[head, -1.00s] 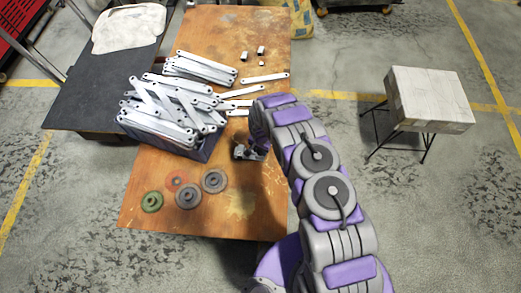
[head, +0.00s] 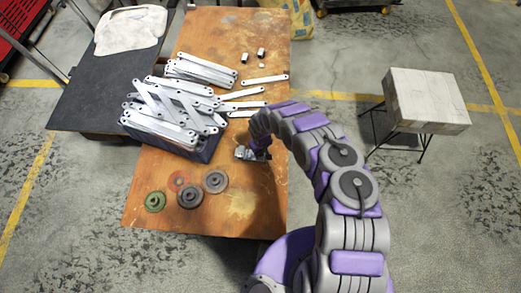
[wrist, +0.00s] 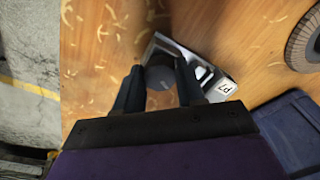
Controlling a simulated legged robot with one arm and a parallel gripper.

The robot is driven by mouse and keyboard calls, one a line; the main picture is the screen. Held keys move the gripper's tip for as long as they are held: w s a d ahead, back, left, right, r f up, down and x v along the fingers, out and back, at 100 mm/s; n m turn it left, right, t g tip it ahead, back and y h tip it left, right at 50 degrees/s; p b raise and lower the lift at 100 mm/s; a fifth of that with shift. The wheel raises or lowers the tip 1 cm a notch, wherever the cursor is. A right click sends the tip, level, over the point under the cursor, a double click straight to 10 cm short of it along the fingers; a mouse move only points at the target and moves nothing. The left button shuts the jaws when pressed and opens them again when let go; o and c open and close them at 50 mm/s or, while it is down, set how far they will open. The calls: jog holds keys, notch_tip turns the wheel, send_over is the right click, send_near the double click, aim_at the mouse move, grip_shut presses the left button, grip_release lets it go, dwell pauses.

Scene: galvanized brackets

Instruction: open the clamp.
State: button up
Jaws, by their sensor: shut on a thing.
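The clamp (wrist: 207,72) is a small silver metal piece on the wooden table (head: 240,205). In the head view the clamp (head: 244,153) sits right of the bracket bin, beside the end of my arm. In the wrist view my gripper (wrist: 160,78) has its two dark fingers on either side of a round grey knob (wrist: 158,77) at the clamp's left part. The fingers are closed on this knob. They hide part of the clamp's body. How far the clamp is open cannot be told.
A dark bin (head: 203,153) heaped with galvanized brackets (head: 172,105) stands left of the clamp. Several round discs (head: 189,196) lie at the front left. Loose brackets (head: 264,79) and small blocks lie farther back. The table's front right is clear.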

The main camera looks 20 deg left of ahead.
jog(key=n, duration=0.6)
jog(key=o, duration=1)
jog(key=shift+c, duration=0.2)
